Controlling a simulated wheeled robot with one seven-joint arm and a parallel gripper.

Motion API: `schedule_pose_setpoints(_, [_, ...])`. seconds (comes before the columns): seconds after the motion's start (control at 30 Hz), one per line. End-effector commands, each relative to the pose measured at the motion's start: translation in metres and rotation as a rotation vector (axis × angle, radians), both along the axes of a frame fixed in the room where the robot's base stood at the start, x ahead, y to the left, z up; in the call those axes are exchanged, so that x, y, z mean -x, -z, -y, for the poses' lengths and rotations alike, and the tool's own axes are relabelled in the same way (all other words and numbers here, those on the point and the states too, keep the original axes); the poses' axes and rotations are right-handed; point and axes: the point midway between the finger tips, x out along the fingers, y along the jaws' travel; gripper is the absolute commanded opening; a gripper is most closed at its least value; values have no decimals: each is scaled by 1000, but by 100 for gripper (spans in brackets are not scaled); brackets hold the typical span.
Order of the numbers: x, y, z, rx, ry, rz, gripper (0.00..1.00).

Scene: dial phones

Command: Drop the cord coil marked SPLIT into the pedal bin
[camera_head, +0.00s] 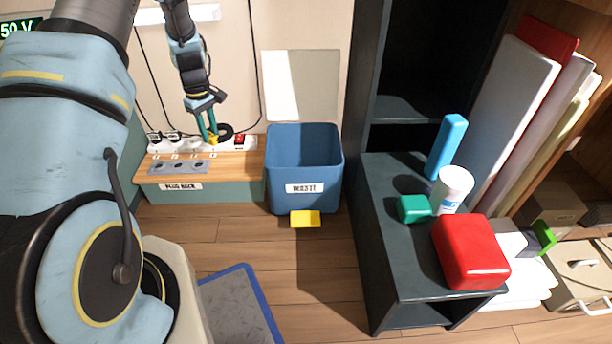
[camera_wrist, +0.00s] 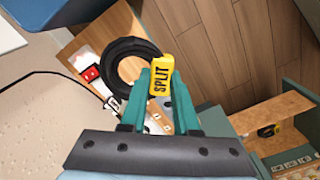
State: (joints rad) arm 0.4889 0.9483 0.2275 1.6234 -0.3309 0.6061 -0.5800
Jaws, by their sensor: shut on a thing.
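My gripper (camera_head: 209,132) is shut on the cord coil's yellow tag, which reads SPLIT in the wrist view. The black cord coil (camera_wrist: 113,58) hangs beside the teal fingertips (camera_wrist: 158,92). In the head view the coil (camera_head: 226,131) shows as a small dark ring just right of the fingers, in front of the power strip and above the wooden deck. The blue pedal bin (camera_head: 305,187), labelled WASTE, stands on the floor to the right of my gripper.
The plug deck (camera_head: 238,169) with a power strip, plugs and a grey holed plate (camera_head: 178,167) lies left of the bin. A dark shelf unit (camera_head: 385,240) with a red box (camera_head: 470,251) stands right of it. A blue-edged mat (camera_head: 238,305) lies on the floor.

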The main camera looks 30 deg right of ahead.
Motion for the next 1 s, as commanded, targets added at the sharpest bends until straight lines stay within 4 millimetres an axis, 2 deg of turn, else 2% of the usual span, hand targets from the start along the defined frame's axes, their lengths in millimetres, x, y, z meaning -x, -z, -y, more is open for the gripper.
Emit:
schedule_pose_setpoints(0.03, [1,2,33,0,-47,2,0])
schedule_pose_setpoints(0.17, [10,5,106,0,-215,0,0])
schedule_pose_setpoints(0.3, [31,6,180,0,-382,-1,0])
schedule_pose_setpoints(0.4, [48,7,220,-1,-479,-1,0])
schedule_pose_setpoints(0.5, [63,7,250,-2,-553,-1,0])
schedule_pose_setpoints(0.6, [73,7,269,-1,-602,-1,0])
schedule_pose_setpoints(0.7, [78,8,277,-2,-627,-2,0])
schedule_pose_setpoints(0.87, [80,16,279,-3,-637,-3,0])
schedule_pose_setpoints(1.0, [80,30,279,-3,-636,-3,0])
